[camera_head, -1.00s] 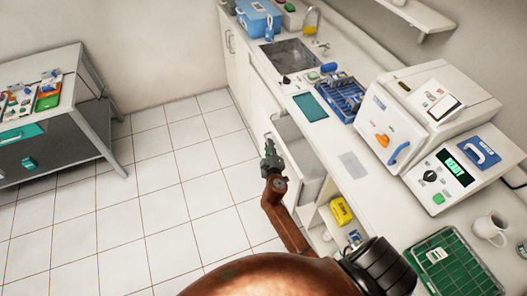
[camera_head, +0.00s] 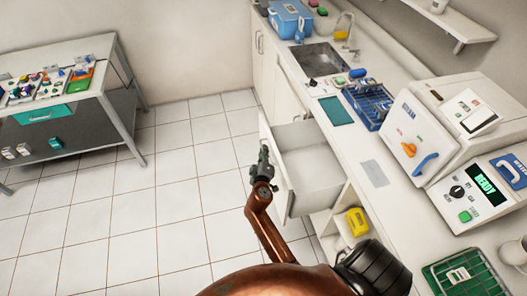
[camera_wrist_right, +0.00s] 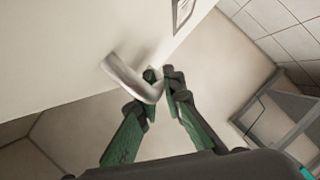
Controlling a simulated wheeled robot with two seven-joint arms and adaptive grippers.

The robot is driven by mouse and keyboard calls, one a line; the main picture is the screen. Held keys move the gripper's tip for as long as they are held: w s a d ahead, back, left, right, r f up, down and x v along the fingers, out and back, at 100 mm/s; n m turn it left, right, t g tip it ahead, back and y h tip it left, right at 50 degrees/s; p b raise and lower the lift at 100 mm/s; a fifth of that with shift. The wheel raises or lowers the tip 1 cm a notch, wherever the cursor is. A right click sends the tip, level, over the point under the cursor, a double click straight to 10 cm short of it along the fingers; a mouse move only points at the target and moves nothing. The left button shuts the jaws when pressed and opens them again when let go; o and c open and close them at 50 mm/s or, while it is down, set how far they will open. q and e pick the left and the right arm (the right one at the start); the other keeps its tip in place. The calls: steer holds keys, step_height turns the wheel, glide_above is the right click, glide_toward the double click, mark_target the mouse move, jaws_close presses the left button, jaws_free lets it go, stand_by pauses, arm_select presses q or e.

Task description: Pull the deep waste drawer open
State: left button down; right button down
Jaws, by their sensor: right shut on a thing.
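The deep waste drawer (camera_head: 310,168) stands pulled out from the counter front in the head view, and its pale, empty inside shows. Its white front panel faces the floor side. My right gripper (camera_head: 263,158) is at the outer side of this front. In the right wrist view, the green-padded fingers (camera_wrist_right: 158,88) are shut on the end of the metal bar handle (camera_wrist_right: 128,75), which is on the white panel. My left gripper is not in view.
The counter (camera_head: 375,172) carries a sink (camera_head: 318,58), a blue rack (camera_head: 368,105) and a white sterilizer (camera_head: 425,135). A yellow box (camera_head: 357,221) sits on an open shelf below. A side table (camera_head: 105,75) stands left. Tiled floor (camera_head: 170,190) between is clear.

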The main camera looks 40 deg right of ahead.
steer(key=c, duration=2.3)
jaws_free()
steer(key=shift+s+f, duration=0.1)
steer(key=shift+f, duration=0.05)
step_height(320, 180, up, 10)
steer(key=shift+a+f, duration=0.1)
steer(key=shift+f, duration=0.1)
steer(key=shift+r, duration=0.35)
